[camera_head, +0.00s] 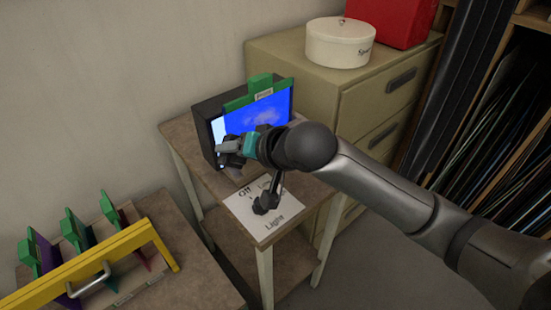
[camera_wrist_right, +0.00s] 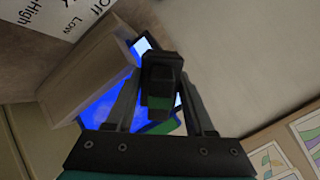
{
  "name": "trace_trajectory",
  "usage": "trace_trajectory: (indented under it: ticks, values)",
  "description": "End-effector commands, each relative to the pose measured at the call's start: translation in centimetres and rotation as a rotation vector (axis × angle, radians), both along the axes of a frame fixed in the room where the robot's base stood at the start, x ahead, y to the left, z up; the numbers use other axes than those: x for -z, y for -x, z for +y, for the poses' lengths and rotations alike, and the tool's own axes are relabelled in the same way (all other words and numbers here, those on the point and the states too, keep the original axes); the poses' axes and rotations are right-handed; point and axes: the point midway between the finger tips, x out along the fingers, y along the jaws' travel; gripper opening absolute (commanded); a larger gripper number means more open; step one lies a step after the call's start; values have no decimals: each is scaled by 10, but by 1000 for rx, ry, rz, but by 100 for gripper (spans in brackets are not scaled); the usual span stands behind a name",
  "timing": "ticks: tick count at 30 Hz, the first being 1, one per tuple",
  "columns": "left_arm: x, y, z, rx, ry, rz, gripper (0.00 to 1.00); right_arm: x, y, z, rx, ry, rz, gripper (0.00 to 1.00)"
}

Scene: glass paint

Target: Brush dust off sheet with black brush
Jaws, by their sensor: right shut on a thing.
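The sheet (camera_head: 273,115) is a blue lit panel with pale cloudy marks, in a green holder (camera_head: 262,92) at the front of a black box (camera_head: 207,112). My right gripper (camera_head: 230,152) is at the lower left of the sheet. In the right wrist view, it is shut on a dark block-shaped thing with a green patch, which looks like the black brush (camera_wrist_right: 161,75). The blue sheet (camera_wrist_right: 100,108) shows behind it. I cannot tell whether the brush touches the sheet. My arm hides the sheet's lower right. My left gripper is out of view.
A black lever (camera_head: 268,201) stands on a white light-setting label (camera_head: 245,212) at the small table's front. A yellow-handled rack (camera_head: 95,262) with several green-topped pieces is at lower left. A drawer cabinet (camera_head: 310,85) carries a round white box (camera_head: 340,45) and a red box (camera_head: 392,20).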

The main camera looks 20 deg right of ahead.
Motion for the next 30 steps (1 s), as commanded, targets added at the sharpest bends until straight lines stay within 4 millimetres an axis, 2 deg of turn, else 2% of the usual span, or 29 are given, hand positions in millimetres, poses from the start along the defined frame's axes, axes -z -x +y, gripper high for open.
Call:
trace_trajectory:
  ticks: [1,8,18,24,30]
  values:
    - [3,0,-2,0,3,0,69,6,-1,-6,14,-27,-46,0]
    - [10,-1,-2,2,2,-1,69,9,-6,-34,62,-126,-278,0]
    - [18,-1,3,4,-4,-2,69,16,15,-70,102,-217,-510,0]
    - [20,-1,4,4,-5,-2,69,16,22,-76,103,-235,-560,0]
    - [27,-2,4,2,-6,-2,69,17,9,-71,102,-237,-565,0]
